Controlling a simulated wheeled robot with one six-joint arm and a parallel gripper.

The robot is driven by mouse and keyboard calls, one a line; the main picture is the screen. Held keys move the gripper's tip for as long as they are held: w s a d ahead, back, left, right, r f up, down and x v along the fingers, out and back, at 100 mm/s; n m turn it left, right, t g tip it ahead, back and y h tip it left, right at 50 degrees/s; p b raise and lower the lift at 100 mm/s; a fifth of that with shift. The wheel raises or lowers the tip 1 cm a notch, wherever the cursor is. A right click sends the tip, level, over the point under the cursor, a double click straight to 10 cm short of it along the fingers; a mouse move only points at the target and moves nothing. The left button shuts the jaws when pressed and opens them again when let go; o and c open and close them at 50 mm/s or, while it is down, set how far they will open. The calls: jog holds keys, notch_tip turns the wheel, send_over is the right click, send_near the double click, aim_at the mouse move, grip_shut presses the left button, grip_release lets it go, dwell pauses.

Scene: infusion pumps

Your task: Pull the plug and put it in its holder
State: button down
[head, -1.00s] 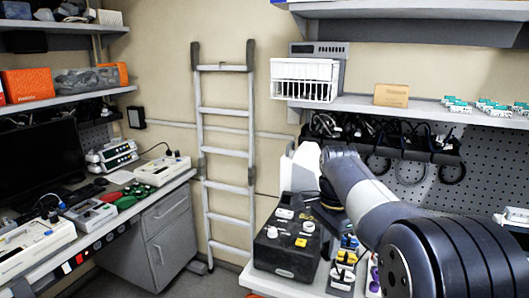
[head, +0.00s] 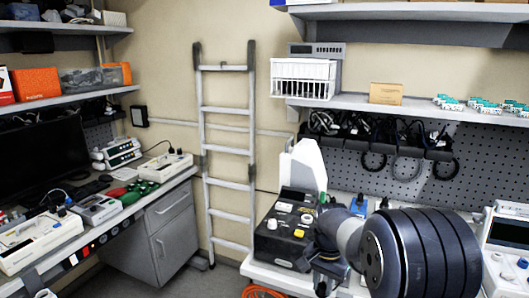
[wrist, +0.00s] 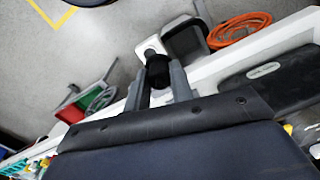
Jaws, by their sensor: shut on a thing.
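My gripper (head: 326,285) is low over the front of the right bench, right of a black device (head: 285,228) with several knobs and labels on top. In the wrist view my gripper (wrist: 160,88) is closed around a dark, rounded piece (wrist: 158,72), which looks like the plug. A small white part (wrist: 150,46) shows just beyond it; I cannot tell if they are joined. The held piece is hidden in the head view. A black rack (head: 383,140) with hanging cables is on the pegboard; I cannot tell whether it is the plug's holder.
The black device's edge (wrist: 270,72) is to the right in the wrist view. An orange cable coil (wrist: 240,30) lies on the floor by the bench's white edge (wrist: 225,68). A pump (head: 505,250) stands at right. A ladder (head: 228,150) leans on the back wall.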

jog(key=s+f+n, duration=0.2)
jog(key=f+n, duration=0.1)
jog(key=f, duration=0.4)
jog(key=s+f+n, duration=0.3)
jog(key=f+n, duration=0.1)
jog(key=f, duration=0.3)
jog(key=shift+f, duration=0.25)
